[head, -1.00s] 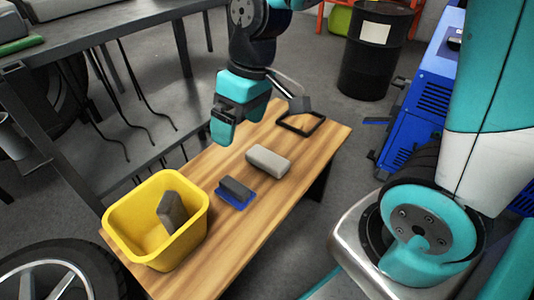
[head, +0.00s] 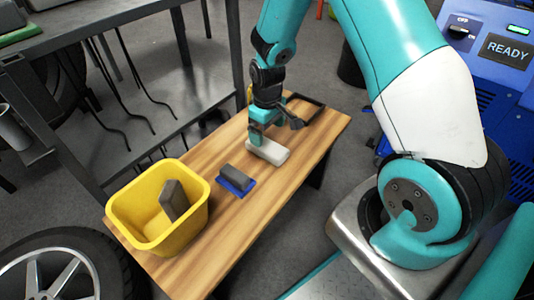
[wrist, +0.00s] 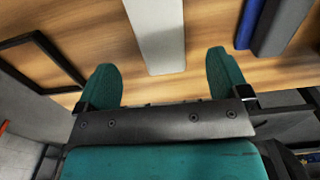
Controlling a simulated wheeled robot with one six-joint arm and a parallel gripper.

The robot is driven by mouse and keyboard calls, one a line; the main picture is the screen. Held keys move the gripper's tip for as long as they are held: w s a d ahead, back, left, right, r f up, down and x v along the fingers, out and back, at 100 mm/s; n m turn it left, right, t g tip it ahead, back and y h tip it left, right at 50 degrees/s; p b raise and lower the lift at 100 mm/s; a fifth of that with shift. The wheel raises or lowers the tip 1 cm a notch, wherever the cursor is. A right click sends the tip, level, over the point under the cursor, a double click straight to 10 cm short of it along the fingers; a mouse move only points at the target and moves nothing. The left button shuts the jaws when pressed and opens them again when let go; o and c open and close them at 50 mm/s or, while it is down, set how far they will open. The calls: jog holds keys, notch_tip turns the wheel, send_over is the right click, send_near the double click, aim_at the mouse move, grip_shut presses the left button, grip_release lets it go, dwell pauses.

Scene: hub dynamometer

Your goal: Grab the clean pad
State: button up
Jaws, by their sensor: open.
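The clean pad is a pale grey block (head: 270,153) lying flat on the wooden bench. My gripper (head: 258,135) is open, low over the pad's left end in the head view. In the wrist view the pad (wrist: 157,35) runs between the two spread teal fingers of my gripper (wrist: 162,66), with a gap on each side. The fingers do not grip it. Whether the fingertips reach down to the pad's height I cannot tell.
A dark grey block on a blue base (head: 236,181) sits left of the pad. A yellow bin (head: 130,212) holding a dark pad (head: 174,200) stands at the bench's near left. An empty black frame (head: 316,104) lies at the far end. A metal table (head: 130,25) stands behind.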

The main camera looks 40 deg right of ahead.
aim_at(267, 146)
notch_tip(267, 146, down, 7)
jog(key=b, duration=0.3)
jog(key=shift+w+f, duration=0.1)
jog(key=shift+f, duration=0.05)
jog(key=c, duration=1)
jog(key=shift+r, duration=0.2)
